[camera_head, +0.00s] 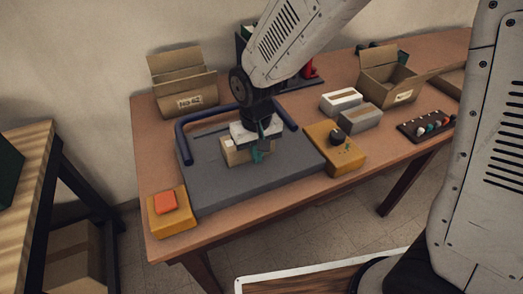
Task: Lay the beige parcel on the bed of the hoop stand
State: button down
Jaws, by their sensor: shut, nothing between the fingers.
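The hoop stand has a wide dark grey bed (225,190) on the table, with dark blue tubular hoops (183,145) at its back. The beige parcel (234,154) lies on the bed near its middle, between the hoops. My gripper (258,153) points down right at the parcel and hides part of its top and right side. Its teal fingertips are shut and empty, at the parcel's right front. I cannot tell whether they touch the parcel.
A yellow box with an orange-red button (168,202) and a yellow box with a black knob (338,139) flank the bed. White (341,100) and grey (360,118) boxes, open cartons (183,88) (389,78) and a dark rack (426,126) stand around. The front of the bed is clear.

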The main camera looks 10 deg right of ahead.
jog(key=shift+w+a, duration=0.2)
jog(key=shift+w, duration=0.6)
jog(key=shift+w, duration=0.1)
jog(key=shift+w+a, duration=0.2)
jog(key=shift+w, duration=0.35)
jog(key=shift+w+a, duration=0.15)
jog(key=shift+w, duration=0.4)
